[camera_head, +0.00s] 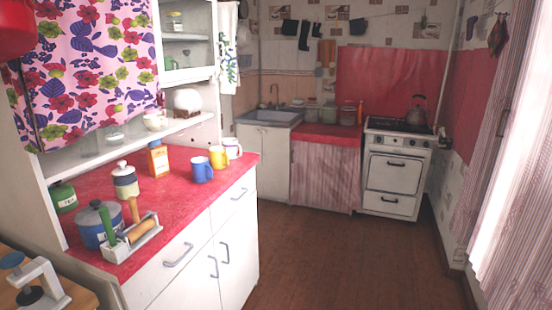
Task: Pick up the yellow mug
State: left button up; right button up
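The yellow mug (218,156) stands upright on the red top of the cabinet (172,207) at left. It is near the right end of the cabinet, between a blue mug (202,170) at its front left and a white mug (233,148) at its back right. The mugs are close together, and I cannot tell whether they touch. Neither of my grippers is in view.
A carton (157,159), a jar (125,181), a blue pot (97,226) and a rack with rolling pins (132,239) share the cabinet top. A stove (394,170) and sink (270,117) are at the back. The brown floor (340,255) is clear.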

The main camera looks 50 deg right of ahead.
aim_at(219, 160)
jog(key=z, duration=1.25)
